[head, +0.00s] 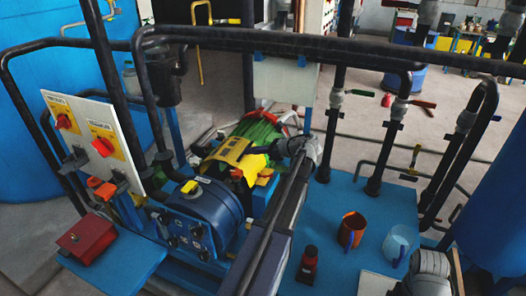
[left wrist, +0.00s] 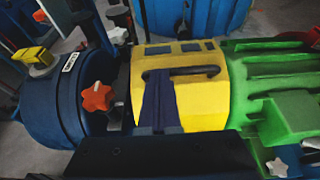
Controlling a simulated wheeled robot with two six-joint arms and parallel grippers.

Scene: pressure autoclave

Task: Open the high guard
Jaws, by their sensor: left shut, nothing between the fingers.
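A yellow guard (head: 228,151) sits between the dark blue pump (head: 205,212) and the green motor (head: 258,130). It looks closed. In the left wrist view the yellow guard (left wrist: 207,100) has a black bar handle (left wrist: 205,70) on top. My left gripper (head: 270,150) is shut and empty above the guard. Its dark fingers (left wrist: 162,103) overlap the handle's left end in the wrist view; I cannot tell if they touch. My right gripper is out of view.
A panel with red switches (head: 102,147) and a red box (head: 86,238) stand at the left. Dark pipes (head: 250,40) cross above the machine.

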